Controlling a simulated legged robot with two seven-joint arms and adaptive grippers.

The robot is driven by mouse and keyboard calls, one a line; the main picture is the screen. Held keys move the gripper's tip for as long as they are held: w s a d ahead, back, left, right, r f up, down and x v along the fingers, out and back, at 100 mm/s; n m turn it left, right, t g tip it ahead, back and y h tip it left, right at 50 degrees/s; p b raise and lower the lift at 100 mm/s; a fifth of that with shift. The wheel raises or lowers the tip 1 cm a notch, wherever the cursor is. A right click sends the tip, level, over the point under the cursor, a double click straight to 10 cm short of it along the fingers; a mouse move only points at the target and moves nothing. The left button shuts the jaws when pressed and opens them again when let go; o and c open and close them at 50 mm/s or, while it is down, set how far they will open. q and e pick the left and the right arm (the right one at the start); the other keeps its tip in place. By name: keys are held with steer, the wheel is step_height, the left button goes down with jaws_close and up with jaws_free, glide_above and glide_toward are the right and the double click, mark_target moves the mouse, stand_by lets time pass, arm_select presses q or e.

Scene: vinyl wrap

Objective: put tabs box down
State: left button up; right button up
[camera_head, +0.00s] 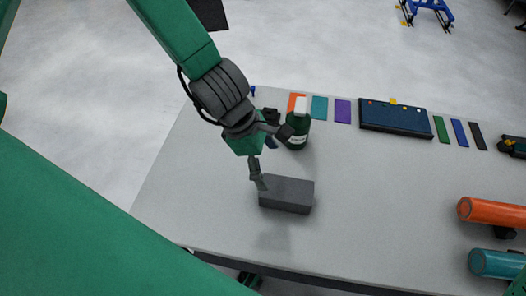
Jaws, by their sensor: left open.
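The tabs box (287,194) is a dark grey rectangular block resting on the light grey table (370,180), left of its middle. My left gripper (272,158) reaches in from the upper left and is open. One finger points down at the box's left end, at or very near its upper edge; I cannot tell whether it touches. The other finger points right, towards a dark green bottle. My right gripper does not show clearly.
The dark green bottle (298,128) with a white top stands close behind the box. Coloured strips and a dark blue case (396,119) line the back edge. An orange roll (490,212) and a teal roll (496,263) lie at the right. The table's middle is clear.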

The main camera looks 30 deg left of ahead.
mark_target(196, 221)
arm_select(q)
steer(key=s+a+f+m+y, duration=0.1)
steer(key=s+a+f+m, duration=0.2)
steer(key=s+a+f+m+y, duration=0.1)
steer(key=s+a+f+m, duration=0.1)
steer(key=s+f+m, duration=0.1)
steer(key=s+a+f+m+y, duration=0.1)
steer(key=s+a+f+m, duration=0.2)
steer(key=f+m, duration=0.1)
steer(key=shift+a+m+g+y, duration=0.3)
steer(key=shift+m+g+y, duration=0.1)
steer(key=shift+m, duration=0.1)
steer(key=shift+o, duration=0.4)
steer(key=s+a+f+m, duration=0.1)
steer(key=s+m, duration=0.1)
steer(key=m, duration=0.1)
steer(key=s+a+f+m, duration=0.1)
steer(key=m, duration=0.2)
steer(key=s+a+f+m, duration=0.1)
steer(key=s+m, duration=0.1)
steer(key=m, duration=0.2)
steer(key=shift+s+a+f+y, duration=0.1)
steer(key=shift+s+a+y, duration=0.2)
steer(key=shift+a, duration=0.05)
steer(key=shift+s+m, duration=0.2)
steer(key=shift+m, duration=0.2)
steer(key=shift+f, duration=0.1)
